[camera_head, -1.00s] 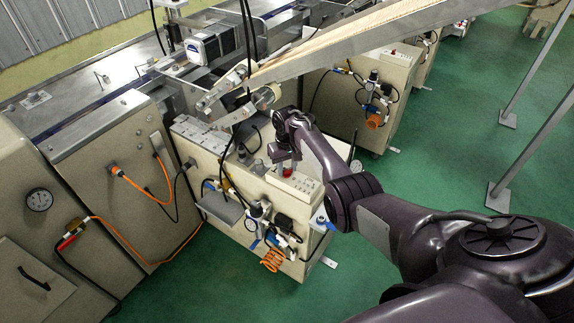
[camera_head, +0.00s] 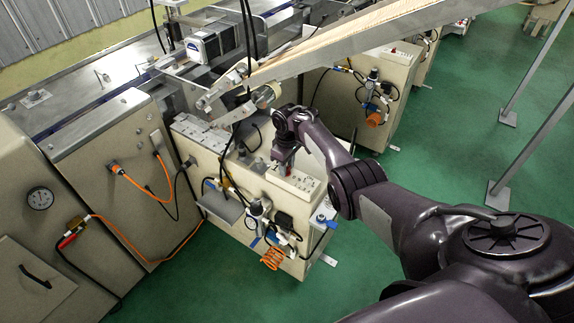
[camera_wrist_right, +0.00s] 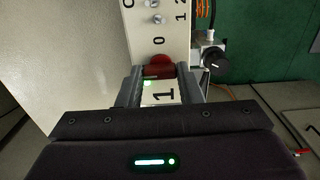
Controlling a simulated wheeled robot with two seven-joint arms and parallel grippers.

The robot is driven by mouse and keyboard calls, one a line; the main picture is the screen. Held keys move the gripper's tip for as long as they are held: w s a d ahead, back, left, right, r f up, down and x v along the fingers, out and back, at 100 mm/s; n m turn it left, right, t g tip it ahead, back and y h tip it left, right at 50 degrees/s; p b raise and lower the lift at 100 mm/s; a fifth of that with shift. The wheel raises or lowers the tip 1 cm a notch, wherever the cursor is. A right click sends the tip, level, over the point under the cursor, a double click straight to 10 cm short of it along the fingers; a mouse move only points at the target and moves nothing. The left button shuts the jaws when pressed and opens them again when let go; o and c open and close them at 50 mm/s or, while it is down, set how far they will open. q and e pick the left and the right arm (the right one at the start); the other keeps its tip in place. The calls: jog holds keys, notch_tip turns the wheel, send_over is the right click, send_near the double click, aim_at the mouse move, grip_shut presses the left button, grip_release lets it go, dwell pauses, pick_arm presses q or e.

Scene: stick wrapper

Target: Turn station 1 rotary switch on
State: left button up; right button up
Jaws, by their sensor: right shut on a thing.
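The station 1 control panel (camera_head: 305,184) is a pale sloped box on top of the near beige machine in the head view. In the right wrist view, the red rotary switch knob (camera_wrist_right: 158,68) sits between my right gripper's fingertips (camera_wrist_right: 160,76). The fingers are shut on the knob from both sides. A black "1" label (camera_wrist_right: 164,94) shows between the fingers, with a small lit green lamp (camera_wrist_right: 148,83) beside it. In the head view my right gripper (camera_head: 282,168) comes down onto the panel's left end and hides the knob. My left gripper is not in view.
A sloped metal conveyor arm (camera_head: 350,42) passes just above and behind my right wrist. Black cables (camera_head: 226,165) hang left of the panel. A black dial (camera_wrist_right: 216,65) and hoses sit near the panel.

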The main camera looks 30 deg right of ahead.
dwell(0.3)
jog(key=o, duration=1)
notch_tip(320, 180, up, 8)
jog(key=shift+f+p, duration=0.1)
jog(key=shift+p, duration=0.5)
